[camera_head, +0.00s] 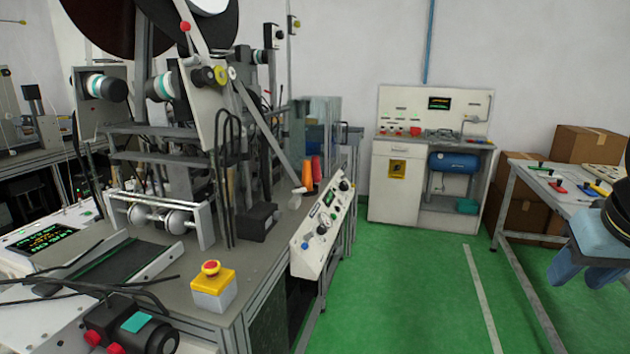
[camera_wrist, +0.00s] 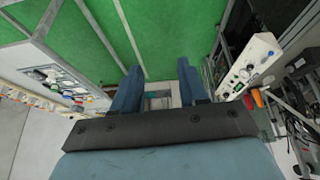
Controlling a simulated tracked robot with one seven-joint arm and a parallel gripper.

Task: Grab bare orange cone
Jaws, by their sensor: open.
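Two small cone-shaped pieces stand side by side at the far right end of the machine table in the head view. I cannot tell for certain which is bare. In the wrist view, an orange cone (camera_wrist: 257,98) shows at the right with the redder one (camera_wrist: 248,102) next to it. My gripper (camera_head: 573,270) is at the right edge of the head view, far from both. In the wrist view its blue fingers (camera_wrist: 160,68) are apart and empty.
The machine table (camera_head: 232,266) fills the left, with a yellow emergency-stop box (camera_head: 213,290) and a sloped control panel (camera_head: 322,227) at its edge. A white workbench (camera_head: 396,185) stands at the back. Another table (camera_head: 527,190) is at the right. Green floor lies clear between.

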